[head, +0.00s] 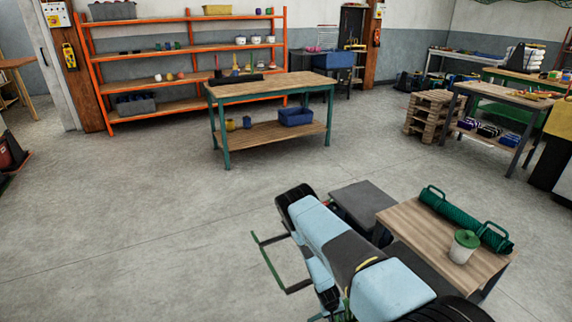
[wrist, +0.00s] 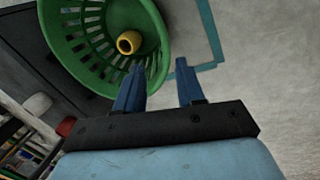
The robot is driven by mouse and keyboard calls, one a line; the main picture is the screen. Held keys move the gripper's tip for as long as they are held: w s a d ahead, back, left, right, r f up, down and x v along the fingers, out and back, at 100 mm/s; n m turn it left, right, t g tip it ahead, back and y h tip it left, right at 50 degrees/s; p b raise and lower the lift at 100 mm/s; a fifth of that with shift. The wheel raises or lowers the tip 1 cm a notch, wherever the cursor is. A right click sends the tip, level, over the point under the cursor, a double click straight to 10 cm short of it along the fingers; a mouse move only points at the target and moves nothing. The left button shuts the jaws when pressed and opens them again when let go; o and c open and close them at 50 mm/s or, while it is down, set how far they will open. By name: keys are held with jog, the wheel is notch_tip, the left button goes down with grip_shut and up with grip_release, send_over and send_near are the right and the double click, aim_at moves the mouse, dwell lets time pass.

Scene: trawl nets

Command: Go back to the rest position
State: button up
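My gripper (wrist: 159,66) shows in the wrist view with its two blue fingers apart and nothing between them. A green slatted basket (wrist: 60,52) is beyond the fingers at the upper left, with a yellow ring-shaped piece (wrist: 129,42) inside it. The left fingertip overlaps the basket's edge in the picture; I cannot tell whether they touch. In the head view my pale blue and black arm is folded at the bottom centre. The gripper's fingers cannot be made out there.
A workbench (head: 268,86) stands ahead, before orange shelves (head: 180,22). Pallets (head: 434,112) are stacked at right.

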jog(key=w+a+r, duration=0.2)
jog(key=w+r, duration=0.3)
jog(key=r, duration=0.4)
jog(key=w+a+r+m+y, duration=0.1)
jog(key=w+r, duration=0.3)
jog(key=r, duration=0.5)
jog(key=w+a+r, duration=0.2)
jog(key=w+r, duration=0.3)
jog(key=r, duration=0.4)
notch_tip(320, 180, up, 30)
jog(key=a+f+t+y, duration=0.1)
jog(key=t+y, duration=0.1)
jog(key=s+r+t, duration=0.1)
jog(key=s+r, duration=0.6)
jog(key=r, duration=0.6)
jog(key=s+r+t, duration=0.1)
jog(key=s+r, duration=0.6)
jog(key=r, duration=0.5)
jog(key=s+r, duration=0.4)
jog(key=s, duration=0.7)
jog(key=s+d+r+t, duration=0.1)
jog(key=s+r, duration=0.4)
jog(key=s, duration=0.7)
jog(key=shift+s+d+r, duration=0.15)
jog(key=shift+d+r, duration=0.05)
